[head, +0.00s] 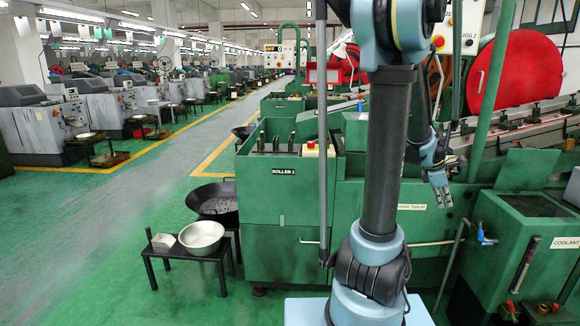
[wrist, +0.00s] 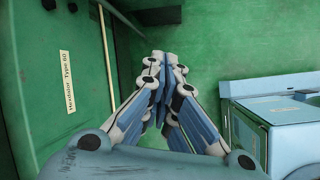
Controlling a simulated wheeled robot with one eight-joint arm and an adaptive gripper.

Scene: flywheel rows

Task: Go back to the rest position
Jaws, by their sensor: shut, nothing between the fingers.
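My gripper (head: 441,196) hangs at the right of my arm in the head view, fingers pointing down, beside the front of the green machine (head: 268,214). In the wrist view my gripper (wrist: 166,62) has its fingertips together with nothing between them. Below the fingertips there is green floor. My upper arm stands upright in the middle of the head view and hides part of the machine behind it.
A coolant tank (head: 535,250) stands at the right. A wide aisle (head: 110,215) is clear.

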